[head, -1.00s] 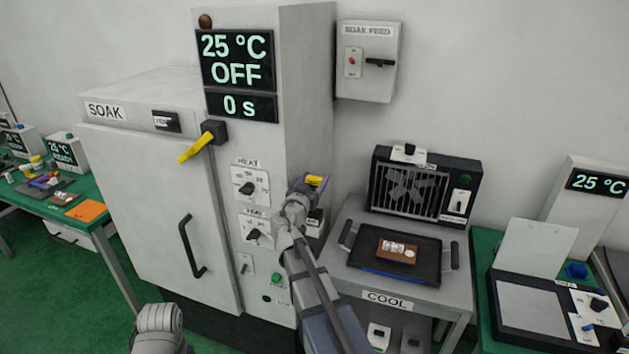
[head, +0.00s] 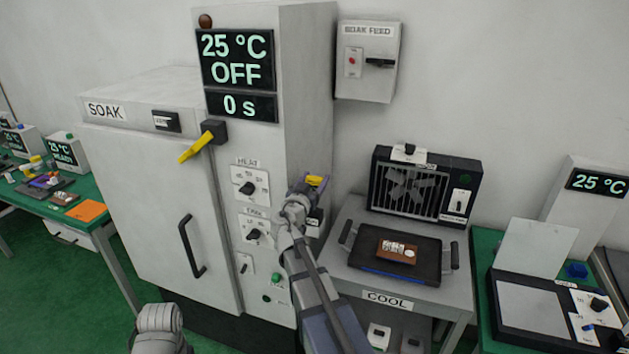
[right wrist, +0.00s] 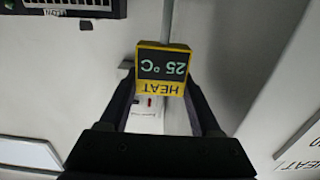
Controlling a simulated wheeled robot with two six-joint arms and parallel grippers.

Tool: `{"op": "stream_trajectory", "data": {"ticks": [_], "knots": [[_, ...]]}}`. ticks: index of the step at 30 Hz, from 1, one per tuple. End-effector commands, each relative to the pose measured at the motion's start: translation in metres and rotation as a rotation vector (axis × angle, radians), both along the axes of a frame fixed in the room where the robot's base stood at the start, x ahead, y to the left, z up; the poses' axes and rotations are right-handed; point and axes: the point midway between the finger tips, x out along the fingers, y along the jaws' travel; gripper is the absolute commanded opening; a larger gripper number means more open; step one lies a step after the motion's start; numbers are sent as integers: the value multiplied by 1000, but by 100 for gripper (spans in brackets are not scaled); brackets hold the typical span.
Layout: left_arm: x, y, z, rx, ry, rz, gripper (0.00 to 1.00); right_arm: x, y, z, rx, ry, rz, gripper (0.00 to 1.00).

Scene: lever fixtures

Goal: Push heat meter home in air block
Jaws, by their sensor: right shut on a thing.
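The heat meter (right wrist: 162,72) is a small yellow-framed block with a dark face reading "25 °C" and "HEAT", upside down in the right wrist view. My right gripper (right wrist: 162,92) is shut on it, one dark finger on each side. In the head view the yellow top of the meter (head: 314,181) shows at the right gripper (head: 308,187), beside the right side of the soak cabinet. A small labelled block (head: 314,222) shows just below, partly hidden by my right wrist; its label is too small to read, so I cannot tell if it is the air block.
The soak cabinet (head: 150,190) stands left of my right arm, with knobs on its front and a yellow lever (head: 195,148). The cool table (head: 345,265) on the right carries a fan (head: 415,185) and a dark tray (head: 375,268). A soak feed box (head: 367,60) hangs on the wall.

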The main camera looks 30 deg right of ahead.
Motion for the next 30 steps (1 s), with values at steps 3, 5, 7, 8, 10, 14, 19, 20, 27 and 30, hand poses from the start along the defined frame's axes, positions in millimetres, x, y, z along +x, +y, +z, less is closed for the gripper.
{"op": "stream_trajectory", "data": {"ticks": [3,5,7,8,10,14,19,20,27,30], "knots": [[0,0,-3,0,0,0,50,0,0,-3,0,0,0,10],[0,0,-5,0,0,0,50,0,0,-5,0,0,0,10],[0,0,-7,0,0,0,50,0,0,-7,0,0,0,10],[0,0,-7,0,0,0,50,0,0,-7,0,0,0,10],[0,0,-9,0,0,0,50,0,0,-9,0,0,0,10],[0,0,-12,0,0,0,50,0,0,-12,0,0,0,10],[0,0,-16,0,0,0,50,0,0,-16,0,0,0,10],[0,0,-17,0,0,0,50,0,0,-17,0,0,0,10],[0,0,-23,0,0,0,50,0,0,-23,0,0,0,10],[0,0,-25,0,0,0,50,0,0,-25,0,0,0,10]]}}
